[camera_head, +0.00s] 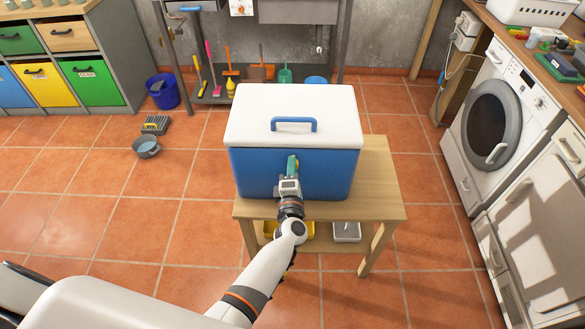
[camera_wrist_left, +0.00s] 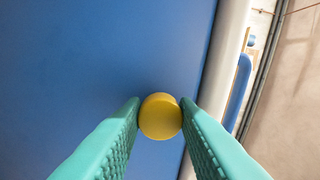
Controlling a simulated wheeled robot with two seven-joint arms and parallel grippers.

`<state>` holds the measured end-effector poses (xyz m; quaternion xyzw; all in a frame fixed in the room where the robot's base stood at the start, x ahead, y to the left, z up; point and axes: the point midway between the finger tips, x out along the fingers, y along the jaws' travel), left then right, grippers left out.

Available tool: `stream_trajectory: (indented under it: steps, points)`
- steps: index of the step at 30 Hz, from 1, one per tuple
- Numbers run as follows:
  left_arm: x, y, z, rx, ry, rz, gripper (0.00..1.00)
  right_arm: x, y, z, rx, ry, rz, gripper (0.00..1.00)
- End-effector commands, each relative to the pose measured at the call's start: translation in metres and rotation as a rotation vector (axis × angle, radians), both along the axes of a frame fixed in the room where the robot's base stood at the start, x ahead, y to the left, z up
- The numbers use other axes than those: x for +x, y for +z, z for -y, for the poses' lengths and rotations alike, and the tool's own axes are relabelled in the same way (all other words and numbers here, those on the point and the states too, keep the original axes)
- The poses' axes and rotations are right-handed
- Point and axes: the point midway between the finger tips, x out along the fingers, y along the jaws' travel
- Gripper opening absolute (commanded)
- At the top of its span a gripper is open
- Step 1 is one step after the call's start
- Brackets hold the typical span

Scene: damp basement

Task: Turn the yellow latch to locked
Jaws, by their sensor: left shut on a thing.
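The yellow latch (camera_wrist_left: 160,116) shows in the left wrist view as a round yellow end against the blue front of the cooler box. My left gripper (camera_wrist_left: 160,118) has its two green fingers on either side of the latch and is shut on it. In the head view my left gripper (camera_head: 291,166) reaches the front of the cooler box (camera_head: 252,170), just under its white lid (camera_head: 250,118); the latch itself is hidden there behind the gripper. Which way the latch is turned cannot be told. My right gripper is not in view.
The cooler box stands on a wooden table (camera_head: 378,195) with bare top to its right. A blue handle (camera_head: 293,121) lies on the lid. A washing machine (camera_head: 500,115) stands at the right, drawers (camera_head: 60,70) at the left. The tiled floor at left is mostly free.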

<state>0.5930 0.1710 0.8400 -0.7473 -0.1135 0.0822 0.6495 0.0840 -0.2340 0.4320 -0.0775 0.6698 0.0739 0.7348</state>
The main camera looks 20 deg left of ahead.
Motion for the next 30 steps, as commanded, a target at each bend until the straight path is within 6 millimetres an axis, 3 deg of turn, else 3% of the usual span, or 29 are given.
stream_trajectory:
  steps: [6, 7, 11, 22, 30]
  points:
    - [0.0, 0.0, 0.001, 0.002, -0.002, -0.001, 0.04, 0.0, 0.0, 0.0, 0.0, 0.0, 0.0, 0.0]
    - [0.0, 0.0, 0.001, 0.002, -0.002, -0.001, 0.28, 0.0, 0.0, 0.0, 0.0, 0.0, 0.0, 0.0]
    - [0.0, 0.0, 0.0, 0.002, -0.001, -0.001, 0.48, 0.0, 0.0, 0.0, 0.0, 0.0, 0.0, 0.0]
    - [-0.006, 0.0, 0.002, 0.001, -0.001, -0.001, 0.48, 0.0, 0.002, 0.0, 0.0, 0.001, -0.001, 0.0]
    - [-0.055, 0.0, 0.016, 0.0, -0.002, -0.004, 0.48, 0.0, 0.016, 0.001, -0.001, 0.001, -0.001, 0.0]
